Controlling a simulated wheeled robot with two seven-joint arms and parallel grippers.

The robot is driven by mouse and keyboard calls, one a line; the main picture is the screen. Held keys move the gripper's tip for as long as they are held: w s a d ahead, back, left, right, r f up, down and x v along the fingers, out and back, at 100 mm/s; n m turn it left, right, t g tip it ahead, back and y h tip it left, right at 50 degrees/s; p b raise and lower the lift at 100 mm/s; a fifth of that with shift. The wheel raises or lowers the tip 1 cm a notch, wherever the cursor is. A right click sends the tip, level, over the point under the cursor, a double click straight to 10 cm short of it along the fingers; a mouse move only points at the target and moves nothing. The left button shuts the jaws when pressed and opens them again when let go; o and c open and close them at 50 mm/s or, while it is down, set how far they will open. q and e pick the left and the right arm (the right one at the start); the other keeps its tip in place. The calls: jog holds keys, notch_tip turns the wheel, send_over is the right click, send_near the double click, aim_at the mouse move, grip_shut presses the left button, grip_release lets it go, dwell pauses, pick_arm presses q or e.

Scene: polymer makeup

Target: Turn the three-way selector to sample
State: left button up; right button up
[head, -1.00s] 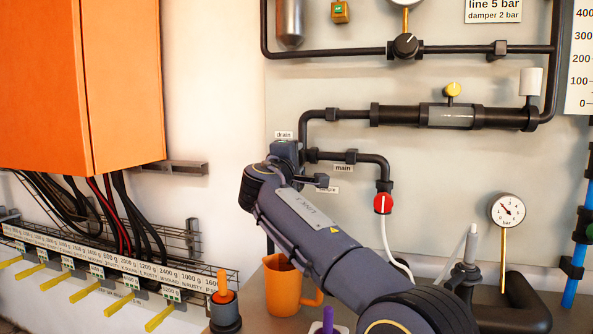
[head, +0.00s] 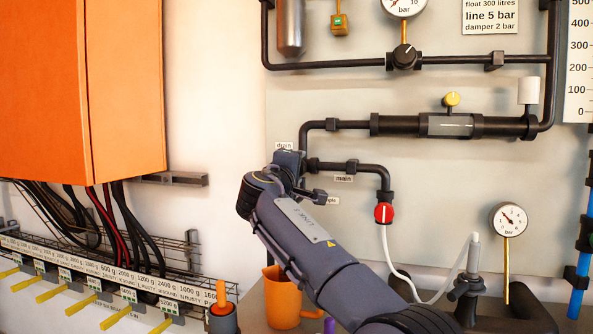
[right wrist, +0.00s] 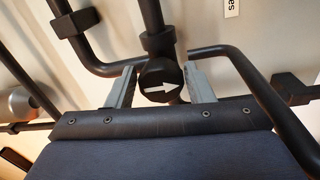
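The selector (right wrist: 160,82) is a round black knob with a white arrow, which points right in the right wrist view. Pipes meet around it. My right gripper (right wrist: 161,84) has its two grey fingers apart, one on each side of the knob; contact is unclear. In the head view my right gripper (head: 292,163) is at the pipe junction, and my arm hides the selector. The drain label (head: 284,146) is above the junction and the main label (head: 343,178) to its right. A label below is partly covered by my arm. My left gripper is out of view.
A red valve knob (head: 384,213) with a white hose hangs right of the junction. An orange jug (head: 283,305) stands below my arm. A pressure gauge (head: 508,219) is at the right. An orange cabinet (head: 120,80) and cable tray are at the left.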

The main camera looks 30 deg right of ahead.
jog(key=shift+o, duration=1)
jog(key=shift+s+a+f, duration=0.1)
jog(key=shift+a, duration=0.1)
jog(key=b+v, duration=0.1)
jog(key=v, duration=0.6)
jog(key=shift+s+a, duration=0.15)
